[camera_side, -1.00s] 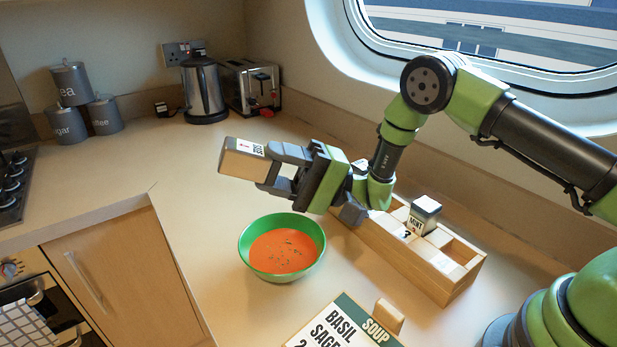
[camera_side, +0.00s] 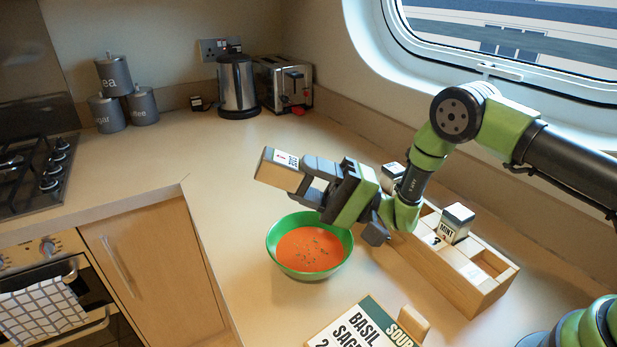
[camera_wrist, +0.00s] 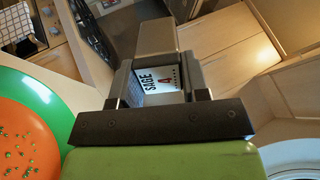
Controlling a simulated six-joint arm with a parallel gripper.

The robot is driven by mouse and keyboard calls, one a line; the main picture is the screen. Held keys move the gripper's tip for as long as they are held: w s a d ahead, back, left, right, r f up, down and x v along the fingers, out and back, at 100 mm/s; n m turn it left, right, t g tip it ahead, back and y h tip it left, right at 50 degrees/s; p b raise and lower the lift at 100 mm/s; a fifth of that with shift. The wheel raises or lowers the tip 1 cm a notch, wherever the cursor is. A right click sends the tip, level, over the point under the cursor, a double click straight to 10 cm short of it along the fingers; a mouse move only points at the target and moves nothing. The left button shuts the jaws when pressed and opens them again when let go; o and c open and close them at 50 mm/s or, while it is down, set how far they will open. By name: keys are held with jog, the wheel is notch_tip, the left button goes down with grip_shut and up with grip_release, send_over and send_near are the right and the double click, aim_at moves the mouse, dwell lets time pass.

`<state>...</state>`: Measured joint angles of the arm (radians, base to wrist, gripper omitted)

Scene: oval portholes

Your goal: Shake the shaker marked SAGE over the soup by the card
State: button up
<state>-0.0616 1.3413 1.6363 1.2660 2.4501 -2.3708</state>
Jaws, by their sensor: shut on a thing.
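My gripper (camera_side: 310,185) is shut on the SAGE shaker (camera_side: 279,170), a wooden-looking block with a dark end and a white label. The shaker is tipped onto its side, held above and slightly left of the soup bowl's far rim. In the wrist view the SAGE label (camera_wrist: 161,79) shows between the fingers. The green bowl (camera_side: 281,264) holds orange soup (camera_side: 310,250) with dark and green flecks, and also shows at the left of the wrist view (camera_wrist: 52,97). The soup card (camera_side: 366,325) stands in front, reading BASIL, SAGE and a partly cut-off lower line.
A wooden rack (camera_side: 453,284) with compartments stands right of the bowl. It holds the MINT shaker (camera_side: 457,223) and another shaker (camera_side: 393,171) behind my wrist. Canisters (camera_side: 113,75), kettle (camera_side: 237,86) and toaster (camera_side: 285,84) stand at the back.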

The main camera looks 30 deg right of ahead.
notch_tip(320, 180, down, 5)
notch_tip(320, 180, up, 5)
jog(key=shift+r, duration=0.1)
notch_tip(320, 180, down, 5)
notch_tip(320, 180, up, 5)
jog(key=shift+f, duration=0.1)
dwell(0.5)
